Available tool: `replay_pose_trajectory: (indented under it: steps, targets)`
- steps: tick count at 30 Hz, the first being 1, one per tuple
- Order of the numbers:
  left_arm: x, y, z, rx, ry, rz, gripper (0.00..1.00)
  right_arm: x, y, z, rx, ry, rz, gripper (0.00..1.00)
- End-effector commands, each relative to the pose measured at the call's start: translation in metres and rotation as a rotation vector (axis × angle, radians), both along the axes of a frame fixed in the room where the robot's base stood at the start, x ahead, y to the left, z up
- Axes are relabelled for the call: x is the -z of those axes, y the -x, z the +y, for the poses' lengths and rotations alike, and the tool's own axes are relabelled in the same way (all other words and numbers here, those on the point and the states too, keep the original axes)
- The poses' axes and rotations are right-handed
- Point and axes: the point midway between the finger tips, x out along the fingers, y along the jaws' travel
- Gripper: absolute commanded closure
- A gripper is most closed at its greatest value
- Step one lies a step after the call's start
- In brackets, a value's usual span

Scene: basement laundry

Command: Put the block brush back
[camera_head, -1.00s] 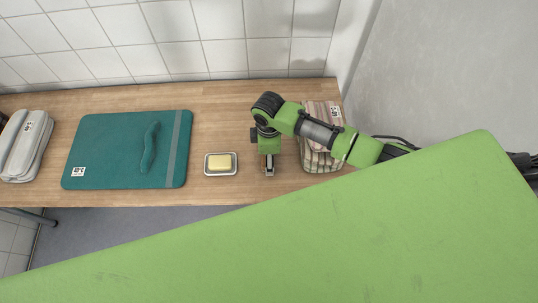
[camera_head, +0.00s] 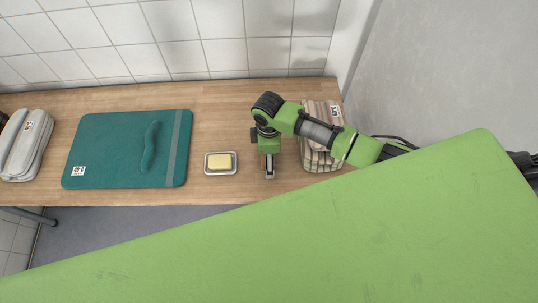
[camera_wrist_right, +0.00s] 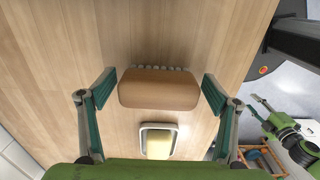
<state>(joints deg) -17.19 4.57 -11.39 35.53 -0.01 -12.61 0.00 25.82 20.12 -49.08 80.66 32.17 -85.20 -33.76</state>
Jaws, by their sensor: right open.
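The block brush (camera_wrist_right: 158,90) is a brown block with a row of pale bristles along its far edge in the right wrist view. It lies between the two fingers of my right gripper (camera_wrist_right: 160,90), which are open with a small gap on each side of it. In the head view, my right gripper (camera_head: 269,172) points down over the wooden counter, just right of the soap dish; it and the arm largely hide the brush there.
A metal dish (camera_head: 221,172) with yellow soap (camera_head: 220,161) sits left of the gripper. A teal mat (camera_head: 100,145) bears a wavy darker teal shape (camera_head: 150,147). The counter (camera_head: 225,120) behind the soap is clear.

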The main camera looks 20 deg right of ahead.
Motion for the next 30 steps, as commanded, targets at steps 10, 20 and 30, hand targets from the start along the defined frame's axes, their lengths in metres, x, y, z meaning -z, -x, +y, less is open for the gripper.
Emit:
replay_pose_trajectory:
  steps: [10, 20, 30]
  targets:
    - [0.004, -0.001, -0.001, 0.001, 0.000, -0.002, 0.63, -0.070, -0.002, 0.001, -0.001, -0.003, -0.005, 0.19]
    - [0.007, -0.001, -0.001, 0.001, 0.001, -0.002, 0.63, -0.113, -0.001, 0.000, 0.000, -0.001, -0.002, 0.19]
    - [0.007, -0.001, -0.001, 0.002, 0.001, -0.001, 0.63, -0.116, -0.001, 0.000, 0.000, -0.001, -0.001, 0.19]
